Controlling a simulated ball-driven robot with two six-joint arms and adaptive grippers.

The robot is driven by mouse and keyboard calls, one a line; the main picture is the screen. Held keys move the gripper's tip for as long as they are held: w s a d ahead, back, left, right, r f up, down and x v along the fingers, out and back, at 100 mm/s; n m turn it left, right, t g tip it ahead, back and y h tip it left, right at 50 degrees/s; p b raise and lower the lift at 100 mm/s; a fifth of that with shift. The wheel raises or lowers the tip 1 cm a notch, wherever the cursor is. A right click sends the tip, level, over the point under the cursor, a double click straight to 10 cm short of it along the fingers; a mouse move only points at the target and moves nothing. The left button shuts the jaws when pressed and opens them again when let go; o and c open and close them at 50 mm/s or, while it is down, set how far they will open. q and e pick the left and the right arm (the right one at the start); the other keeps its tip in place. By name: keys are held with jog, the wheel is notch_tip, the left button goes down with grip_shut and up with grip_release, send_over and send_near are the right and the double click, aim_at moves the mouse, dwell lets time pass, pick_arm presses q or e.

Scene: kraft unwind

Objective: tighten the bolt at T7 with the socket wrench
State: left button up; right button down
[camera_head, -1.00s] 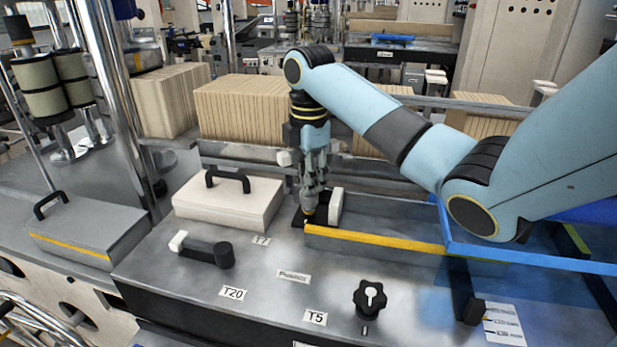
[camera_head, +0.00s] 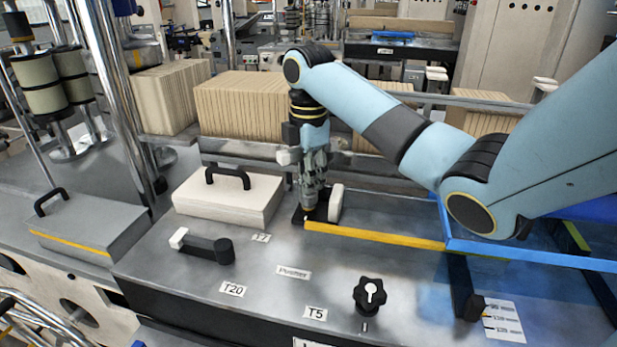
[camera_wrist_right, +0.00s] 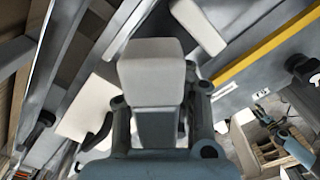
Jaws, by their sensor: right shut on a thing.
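My right gripper (camera_head: 311,192) points straight down over the metal deck, just right of the T7 label (camera_head: 261,239). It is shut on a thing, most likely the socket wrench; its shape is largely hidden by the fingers. Its lower end is at a dark base (camera_head: 299,215) beside a small upright white block (camera_head: 336,203). The T7 bolt itself cannot be made out. My left gripper is not in view.
A white case with a black handle (camera_head: 228,200) stands left of the gripper. A yellow-edged bar (camera_head: 375,236) runs right from it. A black lever (camera_head: 208,249) and a star knob (camera_head: 370,295) stand in front.

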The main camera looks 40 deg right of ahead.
jog(key=shift+f, duration=0.45)
dwell(1.0)
jog(key=shift+m, duration=1.1)
jog(key=shift+f+m, duration=0.1)
jog(key=shift+m, duration=2.2)
